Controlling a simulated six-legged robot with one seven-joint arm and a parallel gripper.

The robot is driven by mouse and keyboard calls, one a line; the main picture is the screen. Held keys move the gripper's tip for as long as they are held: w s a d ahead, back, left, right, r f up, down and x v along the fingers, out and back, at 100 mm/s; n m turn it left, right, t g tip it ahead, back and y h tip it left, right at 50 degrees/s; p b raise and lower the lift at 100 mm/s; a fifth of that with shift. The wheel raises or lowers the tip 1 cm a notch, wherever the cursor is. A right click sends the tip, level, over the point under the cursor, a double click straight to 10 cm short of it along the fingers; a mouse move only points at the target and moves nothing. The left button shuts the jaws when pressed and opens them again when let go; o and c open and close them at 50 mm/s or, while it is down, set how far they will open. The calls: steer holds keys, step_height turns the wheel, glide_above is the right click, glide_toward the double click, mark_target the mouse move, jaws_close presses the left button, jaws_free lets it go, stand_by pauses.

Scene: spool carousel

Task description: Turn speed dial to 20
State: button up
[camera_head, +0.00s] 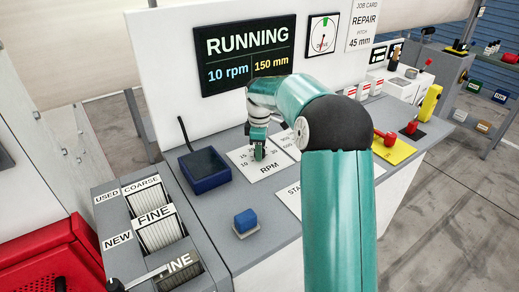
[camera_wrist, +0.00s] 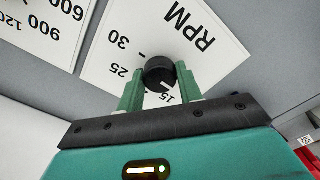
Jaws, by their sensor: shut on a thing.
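The black speed dial (camera_wrist: 159,72) sits on a white RPM plate (camera_wrist: 205,50) in the wrist view. My gripper (camera_wrist: 158,82) is shut on the dial, one green finger on each side of it. A pale mark on the dial's edge faces roughly toward the 15. The 25 and 30 labels show to the left; the 20 is hidden in the wrist view. In the head view my gripper (camera_head: 258,152) points down at the RPM plate (camera_head: 268,171) and hides most of the dial. The display (camera_head: 247,55) reads RUNNING, 10 rpm and 150 mm.
A dark blue tray (camera_head: 205,170) stands left of the plate, and a blue block (camera_head: 245,220) is in front. A second dial plate (camera_wrist: 42,30) with 600, 900 and 1200 is beside the RPM plate. A red-handled control on a yellow plate (camera_head: 394,150) is to the right.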

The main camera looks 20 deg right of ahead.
steer(key=m, duration=1.7)
steer(key=shift+m, duration=0.4)
stand_by(0.4)
steer(key=o, duration=1)
